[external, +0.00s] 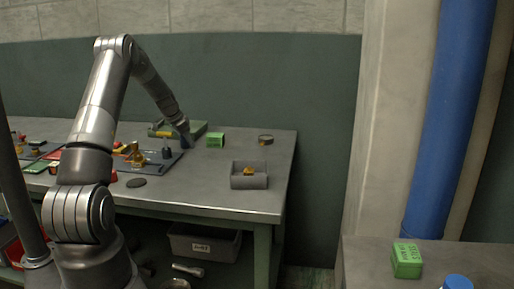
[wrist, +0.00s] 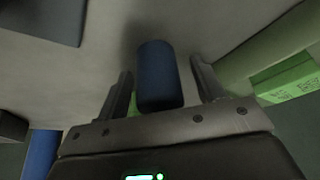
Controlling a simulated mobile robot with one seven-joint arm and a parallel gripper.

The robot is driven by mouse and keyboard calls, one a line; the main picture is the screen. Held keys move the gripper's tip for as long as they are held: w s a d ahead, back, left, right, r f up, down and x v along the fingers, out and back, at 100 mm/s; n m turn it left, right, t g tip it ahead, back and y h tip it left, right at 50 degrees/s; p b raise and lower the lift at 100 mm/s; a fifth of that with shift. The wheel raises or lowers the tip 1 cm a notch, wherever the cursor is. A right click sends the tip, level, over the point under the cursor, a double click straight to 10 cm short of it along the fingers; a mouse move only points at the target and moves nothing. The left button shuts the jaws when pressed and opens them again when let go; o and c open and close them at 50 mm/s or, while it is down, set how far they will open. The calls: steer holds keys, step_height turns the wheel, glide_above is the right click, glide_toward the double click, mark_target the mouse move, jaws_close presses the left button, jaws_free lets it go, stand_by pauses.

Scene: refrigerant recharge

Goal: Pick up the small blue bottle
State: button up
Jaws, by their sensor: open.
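The small blue bottle (wrist: 157,75) is a dark blue cylinder in the middle of the wrist view. It is between the two fingers of my gripper (wrist: 160,68), with a gap visible on each side. My gripper is open and not closed on the bottle. In the external view my gripper (external: 185,130) points down over the back of the grey workbench (external: 215,193), just left of a green box (external: 215,139). The bottle is hard to tell apart from my gripper there.
The green box also shows at right in the wrist view (wrist: 287,80), beside a green bar. A dark tray (external: 155,163) with small parts lies left of my gripper. A grey holder (external: 248,181) and a round tin (external: 265,140) stand to the right.

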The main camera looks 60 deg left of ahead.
steer(key=c, duration=1.1)
